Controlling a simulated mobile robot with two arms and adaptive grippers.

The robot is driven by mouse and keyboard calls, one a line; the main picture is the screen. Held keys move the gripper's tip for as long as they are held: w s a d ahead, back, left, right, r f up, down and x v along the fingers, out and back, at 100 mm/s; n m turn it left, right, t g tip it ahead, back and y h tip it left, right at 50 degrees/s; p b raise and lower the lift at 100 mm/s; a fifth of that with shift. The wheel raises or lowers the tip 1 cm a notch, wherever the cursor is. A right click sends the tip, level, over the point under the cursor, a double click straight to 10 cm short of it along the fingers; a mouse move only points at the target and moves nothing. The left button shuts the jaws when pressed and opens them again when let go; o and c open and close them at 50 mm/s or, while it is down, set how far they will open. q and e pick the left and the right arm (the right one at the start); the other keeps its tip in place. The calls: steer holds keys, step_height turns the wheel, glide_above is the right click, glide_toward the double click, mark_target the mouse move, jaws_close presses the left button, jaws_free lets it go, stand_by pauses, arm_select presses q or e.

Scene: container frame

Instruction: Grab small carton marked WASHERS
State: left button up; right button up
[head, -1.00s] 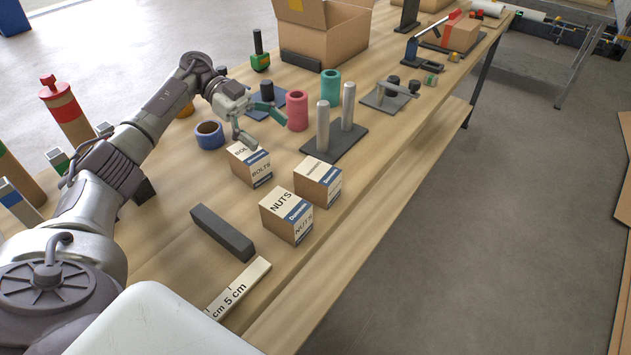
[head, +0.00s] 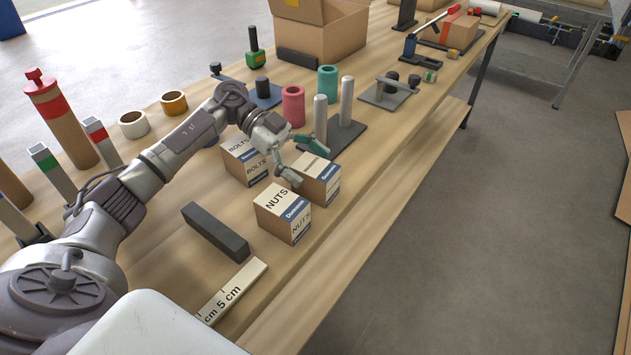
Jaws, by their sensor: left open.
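Three small cartons stand on the wooden bench. One reads BOLTS (head: 247,165) and one reads NUTS (head: 283,214). The third carton (head: 321,188), at the right, has a blue band; its top lettering is too small and covered to read, but it is the only one not marked BOLTS or NUTS. My left gripper (head: 305,163) is open over the third carton's top, with one finger at its near left side and one towards its far side. I cannot tell if the fingers touch it. My right gripper is not in view.
A dark stand with two grey posts (head: 345,135) is close behind the third carton. A dark bar (head: 215,232) and a 5 cm scale strip (head: 234,289) lie nearer me. The bench's right edge is close.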

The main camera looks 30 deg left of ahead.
arm_select(q)
steer(key=shift+x, duration=0.85)
steer(key=c, duration=1.4)
steer(key=shift+r, duration=0.1)
steer(key=shift+c, duration=0.6)
steer(key=shift+w+r, duration=0.1)
